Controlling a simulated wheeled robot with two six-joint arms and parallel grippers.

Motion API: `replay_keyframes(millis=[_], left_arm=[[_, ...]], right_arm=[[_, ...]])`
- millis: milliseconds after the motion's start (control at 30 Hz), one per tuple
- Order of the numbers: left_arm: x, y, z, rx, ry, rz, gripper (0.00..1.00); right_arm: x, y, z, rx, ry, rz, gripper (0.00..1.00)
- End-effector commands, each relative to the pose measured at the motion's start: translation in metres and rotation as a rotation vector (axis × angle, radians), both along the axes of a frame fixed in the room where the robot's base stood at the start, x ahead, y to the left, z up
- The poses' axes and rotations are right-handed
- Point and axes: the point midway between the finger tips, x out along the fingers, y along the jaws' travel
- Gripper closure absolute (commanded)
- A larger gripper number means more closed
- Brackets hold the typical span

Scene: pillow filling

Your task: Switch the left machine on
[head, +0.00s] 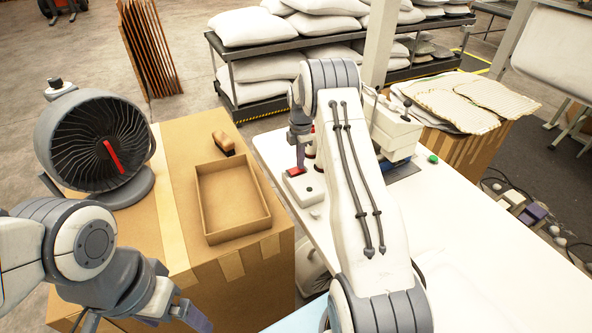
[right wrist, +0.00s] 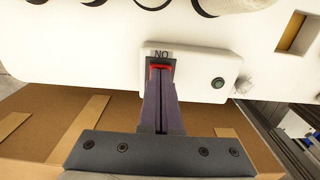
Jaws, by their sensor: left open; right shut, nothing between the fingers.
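A white machine base (head: 314,193) stands at the left end of the white table, with a red switch (head: 294,172) on it. In the right wrist view the red switch (right wrist: 161,67) sits in a dark frame on a white panel (right wrist: 205,93), beside lettering that reads ON upside down. My right gripper (head: 300,160) is shut and empty, its fingertips (right wrist: 161,72) at the switch and partly hiding it. Whether they press it I cannot tell. My right arm hides much of the machine. My left gripper (head: 190,314) is open and empty low at the left.
A round fan (head: 95,140) and an open cardboard tray (head: 232,198) stand on a large cardboard box at the left. A brown block (head: 223,143) lies behind the tray. A shelf with white pillows (head: 252,27) stands behind. The table's right part (head: 470,235) is clear.

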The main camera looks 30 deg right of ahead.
Motion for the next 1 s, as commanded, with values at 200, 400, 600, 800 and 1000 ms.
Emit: replay_keyframes(millis=[200,400,600,800,1000], left_arm=[[0.0,0.0,-0.002,0.0,0.0,0.0,0.07],[0.0,0.0,-0.004,0.0,0.0,0.0,0.07],[0.0,0.0,0.0,0.0,0.0,0.0,0.07],[0.0,0.0,0.012,0.0,0.0,0.0,0.07],[0.0,0.0,0.022,0.0,0.0,0.0,0.07]], right_arm=[[0.0,0.0,-0.004,0.0,0.0,0.0,1.0],[0.0,0.0,-0.007,0.0,0.0,0.0,1.0],[0.0,0.0,-0.001,0.0,0.0,0.0,1.0],[0.0,0.0,0.016,0.0,0.0,0.0,1.0],[0.0,0.0,0.032,0.0,-0.001,0.0,1.0]])
